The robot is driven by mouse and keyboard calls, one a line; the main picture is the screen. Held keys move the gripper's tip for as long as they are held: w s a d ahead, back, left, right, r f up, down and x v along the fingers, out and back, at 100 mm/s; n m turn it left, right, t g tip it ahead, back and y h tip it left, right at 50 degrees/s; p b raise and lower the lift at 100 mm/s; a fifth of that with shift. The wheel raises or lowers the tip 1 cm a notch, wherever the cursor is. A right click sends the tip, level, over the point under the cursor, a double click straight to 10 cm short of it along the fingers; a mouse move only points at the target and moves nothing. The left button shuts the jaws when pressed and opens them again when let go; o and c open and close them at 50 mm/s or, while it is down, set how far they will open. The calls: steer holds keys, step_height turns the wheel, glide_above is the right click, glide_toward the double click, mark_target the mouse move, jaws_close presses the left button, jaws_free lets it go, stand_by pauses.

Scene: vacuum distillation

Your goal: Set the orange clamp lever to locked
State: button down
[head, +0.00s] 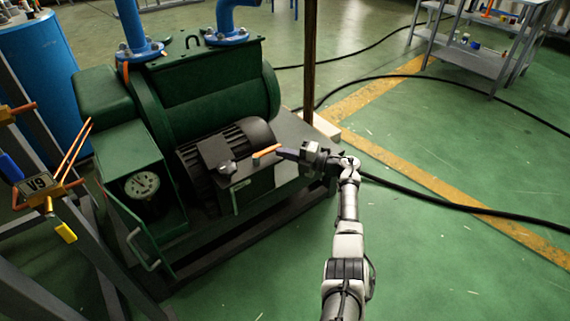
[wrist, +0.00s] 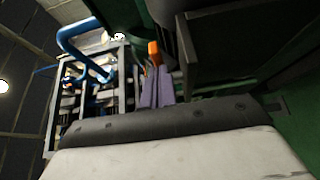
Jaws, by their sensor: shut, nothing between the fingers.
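The orange clamp lever (head: 266,151) shows as a short orange bar at the dark box on the motor side of the green machine. In the wrist view the orange piece (wrist: 154,52) is just beyond my fingertips. My gripper (head: 281,152) is shut and empty, with its purple-grey fingers pointing left at the lever's right end. In the wrist view the fingers (wrist: 156,72) lie close together. The fingertips are at or very near the lever; I cannot tell whether they touch it. The lever's pivot is not clear.
A round gauge (head: 142,184) sits on the machine's front left. A dark upright post (head: 310,60) stands behind the gripper. A black cable (head: 430,203) crosses the open green floor at the right.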

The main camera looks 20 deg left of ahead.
steer(key=shift+w+a+r+b, duration=0.1)
steer(key=shift+w+r+b, duration=0.05)
steer(key=shift+w+b, duration=0.2)
stand_by(0.4)
steer(key=shift+s, duration=0.15)
